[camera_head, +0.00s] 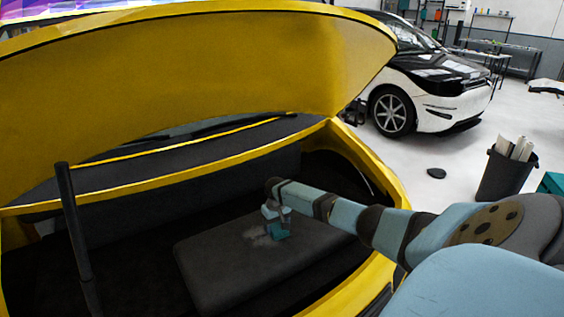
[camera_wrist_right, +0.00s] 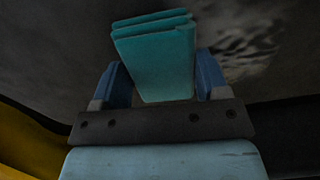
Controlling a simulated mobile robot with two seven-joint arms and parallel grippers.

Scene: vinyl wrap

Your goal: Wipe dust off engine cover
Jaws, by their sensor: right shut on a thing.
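The engine cover (camera_head: 215,275) is a dark grey block inside the open yellow car bay. A pale dust patch (camera_head: 258,238) lies on its top, near the far right part. My right gripper (camera_head: 276,222) is shut on a folded teal cloth (camera_head: 280,231) over the cover, right beside the dust. In the right wrist view the teal cloth (camera_wrist_right: 155,58) sits between the blue fingers, with a pale dust smear (camera_wrist_right: 245,50) to its right. I cannot tell whether the cloth touches the cover. My left gripper is not in view.
The raised yellow lid (camera_head: 200,70) hangs over the bay. A dark strut (camera_head: 73,225) stands at the left. The yellow bay rim (camera_head: 365,165) curves beneath my right arm. A dark bin (camera_head: 505,172) and a black-and-white car (camera_head: 440,90) stand beyond, to the right.

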